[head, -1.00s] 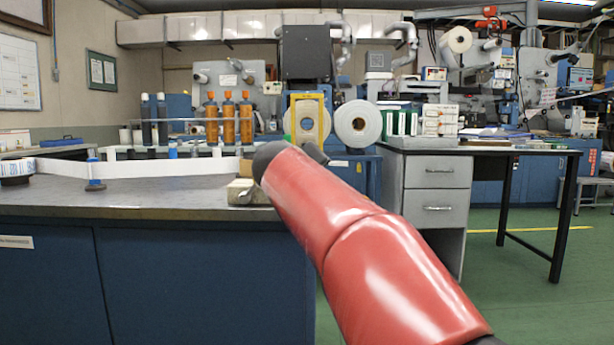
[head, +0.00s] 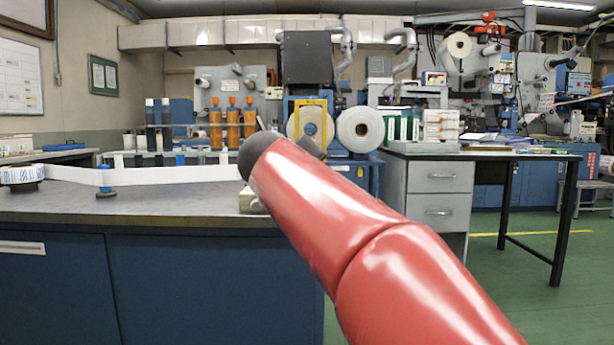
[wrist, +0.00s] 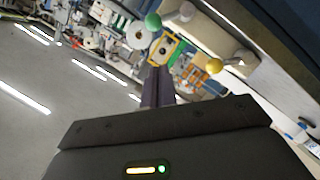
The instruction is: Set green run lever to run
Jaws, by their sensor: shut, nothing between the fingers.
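The green-knobbed lever (wrist: 153,20) shows at the top middle of the wrist view. Its round green ball sits on a short pale stem. A second lever with a yellow ball (wrist: 213,66) stands to its right, by a beige block. My gripper (wrist: 157,72) is shut and empty. Its fingertips lie below the green ball in the picture, apart from it, and left of the yellow ball. In the head view my red arm hides the gripper and the levers. Only part of the beige block (head: 250,202) shows at the bench's right end.
The grey bench (head: 150,207) carries a white web strip (head: 180,174), a blue-topped post (head: 105,180) and a roll (head: 20,176) at left. A drawer desk (head: 437,178) stands at right. The green floor between bench and desk looks clear.

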